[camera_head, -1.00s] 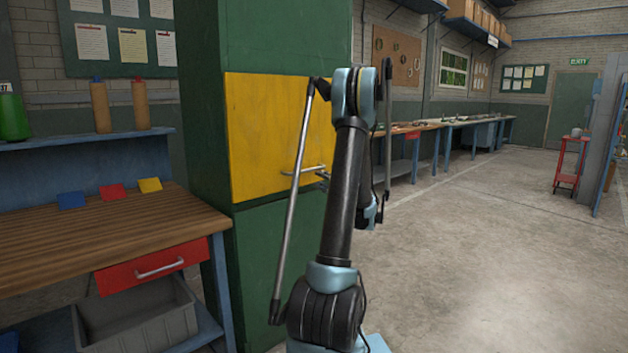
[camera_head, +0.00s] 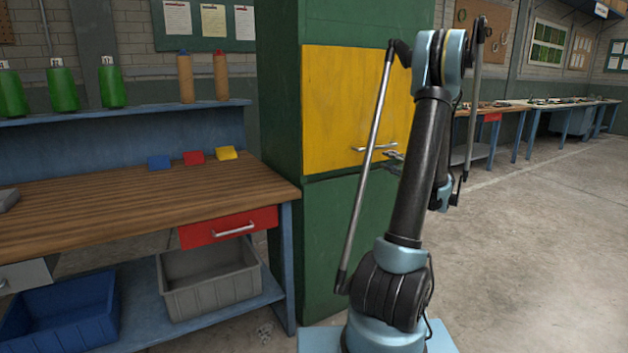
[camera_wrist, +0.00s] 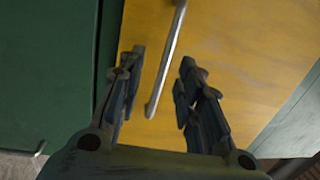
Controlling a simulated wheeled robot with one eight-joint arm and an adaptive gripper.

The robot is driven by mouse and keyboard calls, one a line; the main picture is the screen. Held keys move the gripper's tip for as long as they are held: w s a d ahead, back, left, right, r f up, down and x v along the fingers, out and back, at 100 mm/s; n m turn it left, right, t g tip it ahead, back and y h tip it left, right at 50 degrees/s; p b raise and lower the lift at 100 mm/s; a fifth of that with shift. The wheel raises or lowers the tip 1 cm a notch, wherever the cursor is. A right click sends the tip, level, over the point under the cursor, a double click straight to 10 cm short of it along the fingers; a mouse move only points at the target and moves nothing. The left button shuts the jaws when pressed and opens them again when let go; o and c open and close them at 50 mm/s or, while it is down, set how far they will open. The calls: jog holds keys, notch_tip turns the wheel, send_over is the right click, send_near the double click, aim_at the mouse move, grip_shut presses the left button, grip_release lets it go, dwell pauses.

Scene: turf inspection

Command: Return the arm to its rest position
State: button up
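My arm stands folded upward in the head view, in front of a green cabinet (camera_head: 281,150) with a yellow door (camera_head: 335,95). My gripper (camera_wrist: 162,60) is open in the wrist view, its two dark fingers apart with nothing held. The yellow door (camera_wrist: 235,50) fills much of that view. Its metal handle (camera_wrist: 168,62) shows between and beyond the fingers; I cannot tell the exact gap. In the head view the handle (camera_head: 373,149) is level, the door looks closed, and my gripper is mostly hidden behind my arm.
A wooden workbench (camera_head: 120,210) with a red drawer (camera_head: 230,226) stands left of the cabinet. A grey bin (camera_head: 210,290) and a blue bin (camera_head: 65,315) sit below it. Open concrete floor (camera_head: 550,250) lies to the right.

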jog(key=s+a+f+n+g+h, duration=0.1)
jog(key=s+a+n+g, duration=0.3)
jog(key=s+a, duration=0.55)
jog(key=s+a+f+n+g, duration=0.25)
jog(key=s+a+g, duration=0.4)
jog(key=a, duration=0.55)
jog(key=s+a+f+n+g+h, duration=0.2)
jog(key=s+f+n+h, duration=0.15)
jog(key=s, duration=1.05)
jog(key=s+d+f+n+g+h, duration=0.1)
jog(key=s+d+f+h, duration=0.1)
jog(key=s, duration=0.5)
jog(key=s+d+f+n+g+h, duration=0.1)
jog(key=s+d+f+h, duration=0.2)
jog(key=s+f, duration=0.2)
jog(key=shift+s+d, duration=0.2)
jog(key=shift+s, duration=0.95)
jog(key=shift+w+f, duration=0.2)
jog(key=shift+w, duration=0.2)
jog(key=shift+c, duration=0.4)
